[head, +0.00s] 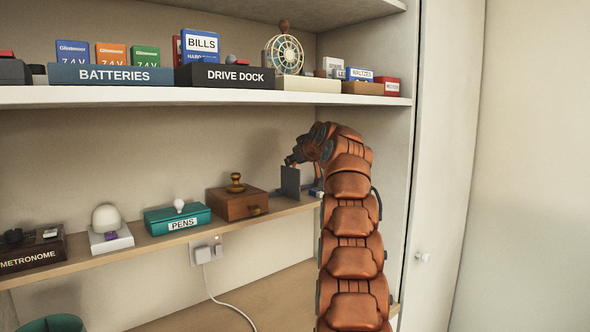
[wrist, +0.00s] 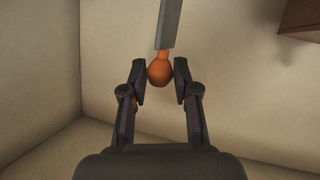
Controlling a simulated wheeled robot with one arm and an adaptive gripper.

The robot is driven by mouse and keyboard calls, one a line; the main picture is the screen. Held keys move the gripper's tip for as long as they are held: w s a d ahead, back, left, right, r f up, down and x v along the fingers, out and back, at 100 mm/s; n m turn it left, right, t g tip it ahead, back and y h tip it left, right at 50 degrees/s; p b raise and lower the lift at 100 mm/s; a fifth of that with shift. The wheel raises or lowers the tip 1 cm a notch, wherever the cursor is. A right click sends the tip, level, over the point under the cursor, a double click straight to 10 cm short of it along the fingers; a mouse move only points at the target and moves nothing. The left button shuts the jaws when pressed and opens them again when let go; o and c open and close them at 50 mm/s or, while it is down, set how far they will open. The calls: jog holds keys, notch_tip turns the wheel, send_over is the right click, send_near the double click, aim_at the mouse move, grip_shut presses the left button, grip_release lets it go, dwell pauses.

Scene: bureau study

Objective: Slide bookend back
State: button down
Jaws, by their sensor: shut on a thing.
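The bookend is a dark grey upright plate (head: 290,182) near the right end of the lower shelf, right of a brown wooden box. In the wrist view its grey plate (wrist: 169,25) shows edge-on, with a round orange knob (wrist: 159,71) at its end. My gripper (wrist: 160,76) is shut on the knob, one finger on each side. In the head view my gripper (head: 292,161) comes down from the upper right to the top of the plate. The knob is hidden there by my gripper.
The lower shelf (head: 160,241) also holds the wooden box (head: 236,204) with a stamp, a teal PENS box (head: 178,219), a white lamp-like thing (head: 108,228) and a METRONOME box (head: 32,252). A small blue-and-white thing (head: 316,192) lies right of the bookend. The upper shelf (head: 130,96) hangs above.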

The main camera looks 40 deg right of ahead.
jog(key=shift+w+a+f+b, duration=0.15)
jog(key=shift+a+b, duration=0.75)
jog(key=shift+a, duration=0.5)
jog(key=shift+w+a+r+b, duration=0.1)
jog(key=shift+a+b, duration=0.8)
jog(key=shift+a, duration=0.5)
jog(key=c, duration=0.9)
grip_release()
jog(key=shift+o, duration=0.2)
jog(key=v, duration=1.2)
